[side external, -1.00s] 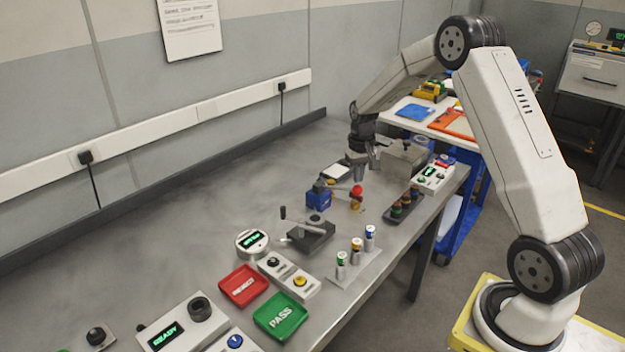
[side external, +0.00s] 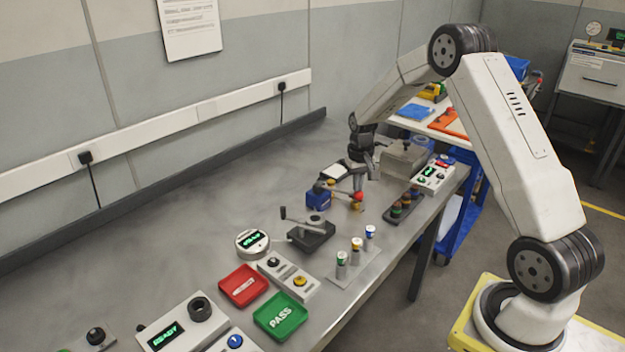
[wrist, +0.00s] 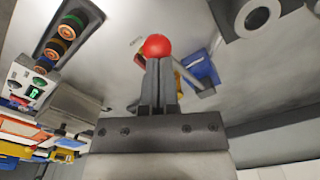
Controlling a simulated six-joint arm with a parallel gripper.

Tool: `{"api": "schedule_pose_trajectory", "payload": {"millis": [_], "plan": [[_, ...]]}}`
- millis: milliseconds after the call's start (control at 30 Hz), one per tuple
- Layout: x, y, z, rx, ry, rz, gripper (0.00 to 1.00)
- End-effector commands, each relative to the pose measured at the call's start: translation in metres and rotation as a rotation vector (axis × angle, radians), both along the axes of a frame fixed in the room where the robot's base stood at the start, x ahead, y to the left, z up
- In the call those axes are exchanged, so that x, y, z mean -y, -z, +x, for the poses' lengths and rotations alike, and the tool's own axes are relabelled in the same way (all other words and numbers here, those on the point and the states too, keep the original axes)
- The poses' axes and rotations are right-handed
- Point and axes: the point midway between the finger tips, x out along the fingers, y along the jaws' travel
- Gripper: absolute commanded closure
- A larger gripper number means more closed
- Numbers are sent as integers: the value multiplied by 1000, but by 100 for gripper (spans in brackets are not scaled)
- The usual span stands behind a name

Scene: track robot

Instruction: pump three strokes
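The pump is a blue block (side external: 318,199) on the bench, with a lever ending in a red knob (side external: 358,196) to its right. My gripper (side external: 357,184) is directly at the knob, its fingers pointing down. In the wrist view the red knob (wrist: 157,46) shows just beyond the fingertips of my gripper (wrist: 158,62). The two fingers lie close together with only a thin seam between them. The knob does not appear to sit between them. The blue block (wrist: 202,66) lies behind, to the right. The exact contact between fingertips and knob is hidden.
A dark rack of coloured plugs (side external: 402,208) stands right of the pump, and a grey box (side external: 404,160) behind. A dark crank fixture (side external: 311,236) and a stand with several capped cylinders (side external: 354,262) are nearer.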

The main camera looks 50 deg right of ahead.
Motion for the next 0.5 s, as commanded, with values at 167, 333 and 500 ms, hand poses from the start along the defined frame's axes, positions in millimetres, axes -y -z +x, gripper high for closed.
{"api": "schedule_pose_trajectory", "payload": {"millis": [167,333,500], "plan": [[0,6,0,-1,0,1,100],[0,11,0,-2,0,1,100],[0,15,0,0,0,0,100]]}}
